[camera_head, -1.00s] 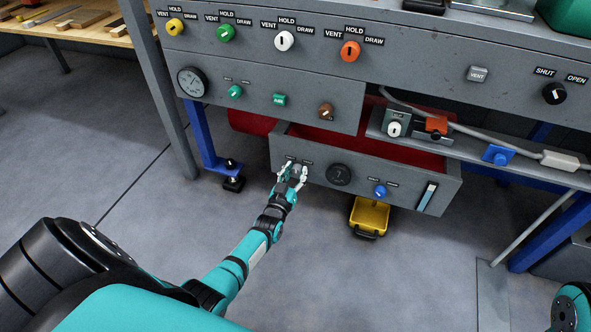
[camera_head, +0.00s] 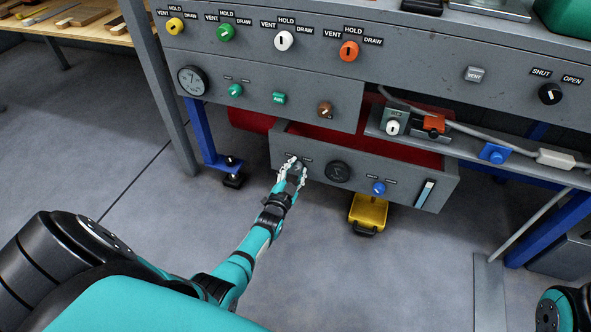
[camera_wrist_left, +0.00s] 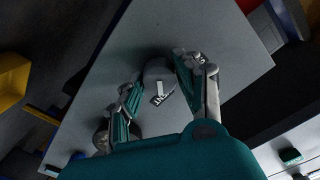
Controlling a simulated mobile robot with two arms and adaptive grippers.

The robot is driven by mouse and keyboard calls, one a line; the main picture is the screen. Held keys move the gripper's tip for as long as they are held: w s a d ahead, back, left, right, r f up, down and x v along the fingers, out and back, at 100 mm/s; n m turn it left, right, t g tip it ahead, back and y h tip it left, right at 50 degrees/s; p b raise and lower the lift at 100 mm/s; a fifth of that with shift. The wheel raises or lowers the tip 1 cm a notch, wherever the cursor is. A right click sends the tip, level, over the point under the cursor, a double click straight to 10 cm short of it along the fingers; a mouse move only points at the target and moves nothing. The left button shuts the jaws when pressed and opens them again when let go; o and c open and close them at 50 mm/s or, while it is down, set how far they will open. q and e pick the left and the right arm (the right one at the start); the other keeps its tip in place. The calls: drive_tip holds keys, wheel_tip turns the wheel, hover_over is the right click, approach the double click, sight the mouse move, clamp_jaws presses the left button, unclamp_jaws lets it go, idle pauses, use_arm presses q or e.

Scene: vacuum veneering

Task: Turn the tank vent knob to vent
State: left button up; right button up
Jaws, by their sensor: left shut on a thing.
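A grey round knob (camera_wrist_left: 158,74) with a white pointer mark sits at the left end of the front of the low pull-out unit (camera_head: 404,187). I take it for the tank vent knob. My left gripper (camera_head: 294,170) reaches it from below and largely hides it in the head view. In the left wrist view the fingers of the left gripper (camera_wrist_left: 165,85) are on both sides of the knob, shut on it. My right gripper is out of view.
A yellow container (camera_head: 368,213) stands below on the floor. Above are the grey upper panel's yellow (camera_head: 175,25), green (camera_head: 226,32), white (camera_head: 284,40) and orange (camera_head: 348,51) knobs.

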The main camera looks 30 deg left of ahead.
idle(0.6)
use_arm(q)
drive_tip(key=o, duration=1.1)
drive_tip(key=shift+o, duration=0.2)
drive_tip(key=shift+s, duration=0.15)
drive_tip(key=v, duration=1.1)
drive_tip(key=shift+s, duration=0.4)
